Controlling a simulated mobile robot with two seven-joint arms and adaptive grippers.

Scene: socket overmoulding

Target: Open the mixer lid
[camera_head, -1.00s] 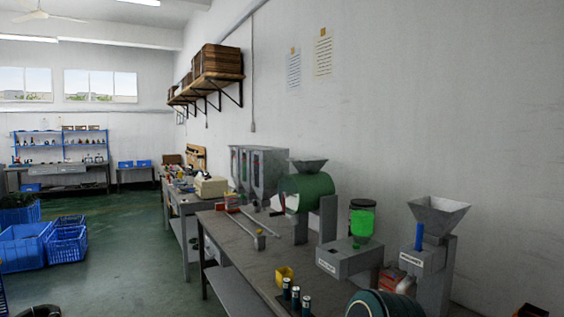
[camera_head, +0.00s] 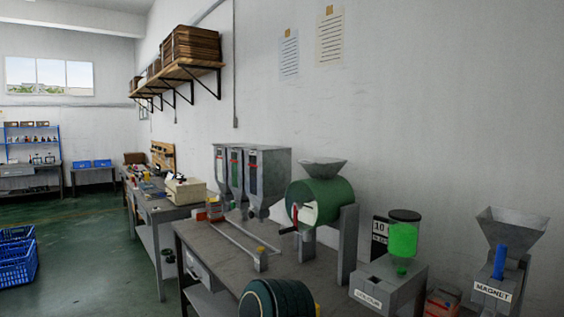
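The mixer looks to be the green drum (camera_head: 323,203) on a grey stand at the back of the bench, with a grey funnel (camera_head: 323,167) on top. Its pale round front face (camera_head: 303,207), which may be the lid, points to the left and looks closed. A small red handle (camera_head: 289,230) shows at that face. Neither of my grippers is in view. Nothing touches the drum.
Grey hoppers (camera_head: 250,180) stand left of the drum. A green-jar unit (camera_head: 403,240) and a unit labelled MAGNET (camera_head: 492,291) stand to the right. A rounded dark teal form (camera_head: 277,300), unclear what, covers part of the bench's (camera_head: 212,240) near side.

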